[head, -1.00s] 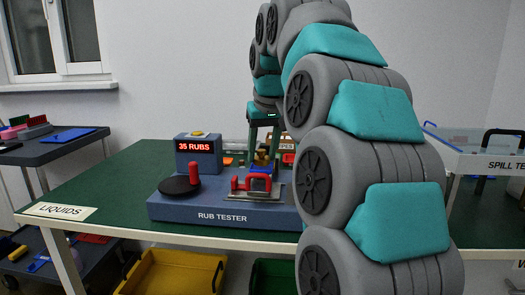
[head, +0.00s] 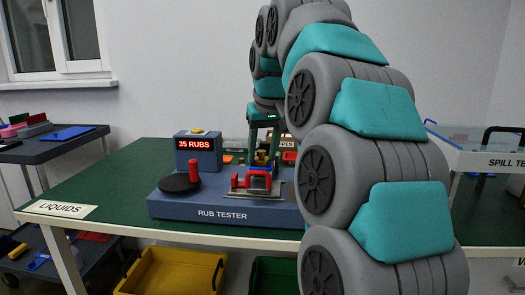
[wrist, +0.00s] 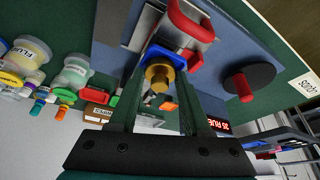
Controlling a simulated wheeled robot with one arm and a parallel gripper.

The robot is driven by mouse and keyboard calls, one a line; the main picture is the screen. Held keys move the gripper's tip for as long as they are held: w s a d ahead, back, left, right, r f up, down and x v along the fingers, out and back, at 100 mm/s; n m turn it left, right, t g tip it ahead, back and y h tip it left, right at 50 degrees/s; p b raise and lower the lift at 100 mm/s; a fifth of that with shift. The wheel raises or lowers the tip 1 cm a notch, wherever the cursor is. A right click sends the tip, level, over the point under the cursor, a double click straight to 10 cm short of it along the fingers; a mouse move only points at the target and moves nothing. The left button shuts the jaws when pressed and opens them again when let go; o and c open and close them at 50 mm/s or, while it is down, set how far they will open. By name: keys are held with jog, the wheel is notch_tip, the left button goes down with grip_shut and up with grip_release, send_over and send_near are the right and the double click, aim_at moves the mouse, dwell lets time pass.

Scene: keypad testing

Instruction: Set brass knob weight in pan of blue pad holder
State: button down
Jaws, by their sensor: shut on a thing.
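The brass knob weight (head: 262,159) is between the fingers of my gripper (head: 263,150), over the rub tester. In the wrist view the brass weight (wrist: 158,76) shows between the green fingers of my gripper (wrist: 160,82), which are shut on it. The blue pad holder (wrist: 164,57) is directly beyond the weight, partly covered by it. In the head view the blue pad holder (head: 258,169) shows as a small blue patch under the weight, behind a red handle. I cannot tell whether the weight touches the pan.
The rub tester (head: 222,209) carries a red-handled block (head: 251,181) on a metal plate, a black crank disc (head: 179,183) and a display reading 35 RUBS (head: 197,144). Jars (wrist: 75,72) and small bottles stand nearby. The green tabletop (head: 105,185) is clear at left.

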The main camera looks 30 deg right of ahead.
jog(key=shift+f, duration=0.1)
jog(key=shift+c, duration=1.4)
grip_release()
